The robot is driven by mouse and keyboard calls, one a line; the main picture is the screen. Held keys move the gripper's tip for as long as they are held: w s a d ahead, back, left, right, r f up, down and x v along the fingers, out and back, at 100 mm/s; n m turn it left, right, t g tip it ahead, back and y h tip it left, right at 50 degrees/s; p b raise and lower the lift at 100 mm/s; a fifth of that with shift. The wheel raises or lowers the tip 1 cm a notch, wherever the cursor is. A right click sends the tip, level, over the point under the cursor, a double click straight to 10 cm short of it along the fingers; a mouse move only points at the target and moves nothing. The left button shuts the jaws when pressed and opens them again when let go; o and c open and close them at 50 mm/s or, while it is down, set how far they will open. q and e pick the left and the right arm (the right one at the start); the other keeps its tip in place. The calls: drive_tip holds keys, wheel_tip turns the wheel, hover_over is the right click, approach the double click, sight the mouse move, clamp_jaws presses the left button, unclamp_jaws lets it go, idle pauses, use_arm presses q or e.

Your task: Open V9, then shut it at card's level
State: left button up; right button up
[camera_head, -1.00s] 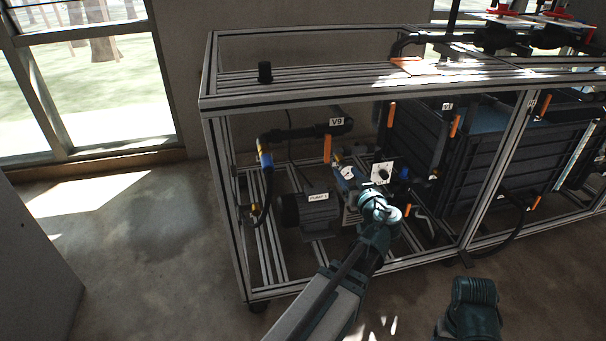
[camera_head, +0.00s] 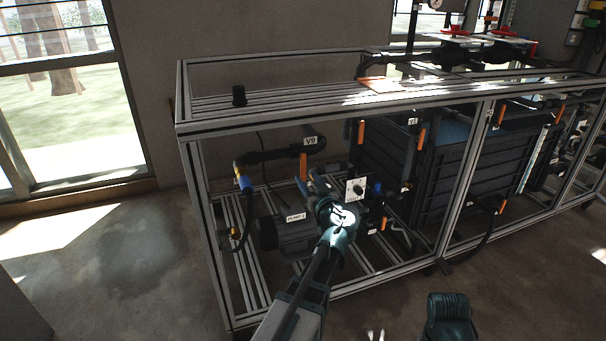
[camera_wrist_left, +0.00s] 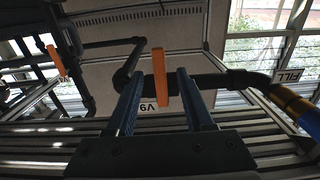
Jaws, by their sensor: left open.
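The V9 label (camera_head: 310,141) is on a dark horizontal pipe inside the rack's left bay. V9's orange handle (camera_head: 303,167) hangs down below the pipe, across its line. My left gripper (camera_head: 308,184) reaches into the bay close to this handle. In the left wrist view the orange handle (camera_wrist_left: 159,70) stands between the open fingers of my left gripper (camera_wrist_left: 160,85), with a gap on both sides. The V9 label (camera_wrist_left: 150,106) appears upside down there. A white square plate with a dark knob (camera_head: 355,190) is right of my gripper; I cannot tell whether it is the card. My right gripper is out of view.
The pump (camera_head: 284,232) sits low in the bay under the handle. The rack's top rail (camera_head: 260,115) runs above my left arm. Other orange handles (camera_head: 361,132) and a dark tank (camera_head: 440,180) are to the right.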

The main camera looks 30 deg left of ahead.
sight(304, 174)
use_arm(q)
drive_tip(key=shift+x, duration=2.15)
drive_tip(key=shift+d, duration=0.1)
clamp_jaws()
